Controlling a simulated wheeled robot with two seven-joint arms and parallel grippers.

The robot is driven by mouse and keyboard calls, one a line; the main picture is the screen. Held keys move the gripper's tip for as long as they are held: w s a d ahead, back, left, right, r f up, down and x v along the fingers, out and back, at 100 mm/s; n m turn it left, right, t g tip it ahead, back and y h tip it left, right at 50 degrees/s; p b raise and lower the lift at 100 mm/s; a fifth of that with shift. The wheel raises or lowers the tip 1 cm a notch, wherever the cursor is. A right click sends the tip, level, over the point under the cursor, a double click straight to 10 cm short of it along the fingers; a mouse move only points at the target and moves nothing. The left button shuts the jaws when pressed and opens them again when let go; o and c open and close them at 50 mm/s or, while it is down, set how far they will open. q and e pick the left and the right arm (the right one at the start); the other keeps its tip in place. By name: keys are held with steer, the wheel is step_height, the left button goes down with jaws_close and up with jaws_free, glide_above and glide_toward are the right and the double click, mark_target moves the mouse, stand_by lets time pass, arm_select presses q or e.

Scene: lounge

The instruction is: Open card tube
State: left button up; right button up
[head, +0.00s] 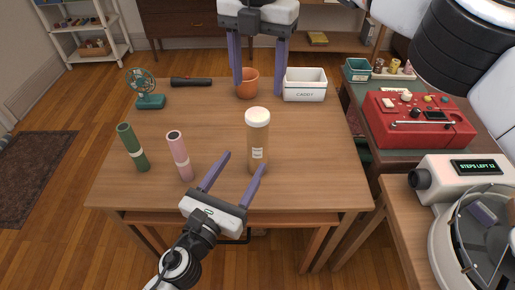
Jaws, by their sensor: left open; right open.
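The card tube (257,145) is a tan upright cylinder with a white cap (257,117) and a small label, standing on the wooden table. The cap is on top of it. My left gripper (243,164) is open at the table's front edge, its fingers pointing toward the tube's lower part; I cannot tell whether a finger touches it. My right gripper (260,84) is open and empty at the back of the table, fingers pointing down, behind the tube in the picture. Its fingers flank an orange pot.
A green tube (133,147) and a pink tube (180,156) stand left. A teal fan (147,88), black flashlight (191,82), orange pot (247,84) and white caddy (305,85) are at the back. A red machine (415,118) sits on the right-hand table. The table's right front is clear.

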mark_target(253, 146)
arm_select(q)
steer(key=x, duration=1)
